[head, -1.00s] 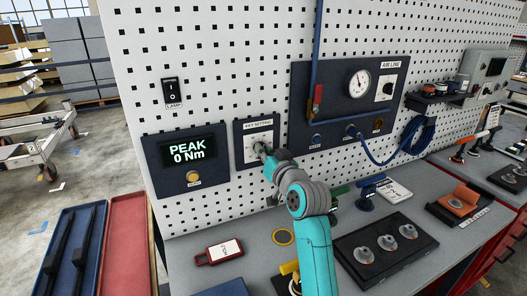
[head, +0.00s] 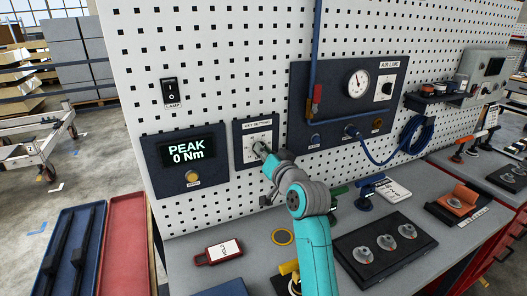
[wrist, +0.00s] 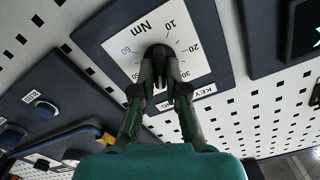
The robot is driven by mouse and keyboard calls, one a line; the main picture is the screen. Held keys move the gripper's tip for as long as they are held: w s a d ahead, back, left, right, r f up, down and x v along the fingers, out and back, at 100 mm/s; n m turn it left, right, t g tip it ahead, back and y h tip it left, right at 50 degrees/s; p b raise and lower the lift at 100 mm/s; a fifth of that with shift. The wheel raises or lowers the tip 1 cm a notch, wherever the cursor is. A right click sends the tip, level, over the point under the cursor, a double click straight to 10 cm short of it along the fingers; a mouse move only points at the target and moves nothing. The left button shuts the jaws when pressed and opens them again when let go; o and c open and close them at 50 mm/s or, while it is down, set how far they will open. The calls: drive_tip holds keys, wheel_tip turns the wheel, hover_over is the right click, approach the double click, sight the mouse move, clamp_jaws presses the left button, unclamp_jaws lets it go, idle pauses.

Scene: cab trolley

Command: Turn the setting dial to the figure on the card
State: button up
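The setting dial (wrist: 157,50) is a dark knob on a white Nm plate (wrist: 187,34), seen upside down in the wrist view. The figures 10, 20, 30 and 60 show around it; its pointer is hidden. The plate sits on the key setting panel (head: 257,128) in the head view. My gripper (wrist: 159,66) reaches the knob, with one finger on each side, and looks shut on it. A white card in a red holder (head: 201,259) lies on the bench; its print is too small to read. Another white card (head: 393,191) lies further right, also unreadable.
Left of the dial is a display panel (head: 160,167) reading PEAK 0 Nm, with a yellow button (head: 192,176). Right is the air line panel (head: 335,82) with a gauge and blue hose (head: 378,156). A black tray (head: 362,282) with several round parts stands on the bench.

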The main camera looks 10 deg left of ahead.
drive_tip(key=o, duration=0.4)
drive_tip(key=shift+o, duration=0.2)
drive_tip(key=v, duration=1.2)
